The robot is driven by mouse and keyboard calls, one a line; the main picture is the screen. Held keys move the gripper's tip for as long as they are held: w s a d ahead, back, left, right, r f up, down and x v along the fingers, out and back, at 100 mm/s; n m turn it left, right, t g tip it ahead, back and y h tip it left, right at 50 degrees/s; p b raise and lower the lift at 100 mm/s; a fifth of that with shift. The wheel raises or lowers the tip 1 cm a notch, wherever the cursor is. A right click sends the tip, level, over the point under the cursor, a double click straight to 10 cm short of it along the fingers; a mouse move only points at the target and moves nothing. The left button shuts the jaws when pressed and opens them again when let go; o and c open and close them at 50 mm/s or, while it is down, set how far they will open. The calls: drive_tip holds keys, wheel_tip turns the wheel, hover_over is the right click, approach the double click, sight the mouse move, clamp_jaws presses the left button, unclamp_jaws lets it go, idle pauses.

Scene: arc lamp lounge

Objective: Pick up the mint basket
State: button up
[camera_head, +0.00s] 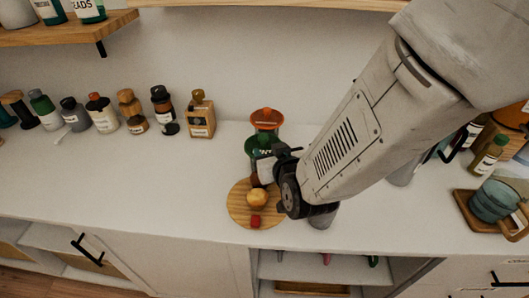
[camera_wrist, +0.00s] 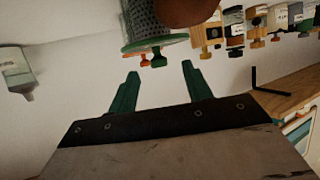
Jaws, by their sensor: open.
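The mint basket (camera_wrist: 152,27) shows at the top of the wrist view, which is upside down. In the head view my wrist covers part of the counter, and I cannot pick out the basket for certain there.
A round wooden board (camera_head: 238,208) holds a yellowish round item (camera_head: 257,198) and a small red item (camera_head: 255,221). An orange-topped item (camera_head: 267,117) stands behind. A grey round thing (camera_head: 322,217) is partly under my arm. Several bottles line the wall. The counter's left front is clear.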

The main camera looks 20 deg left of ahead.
sight(265, 141)
drive_tip(key=x, duration=0.6)
drive_tip(key=shift+w, duration=0.5)
clamp_jaws()
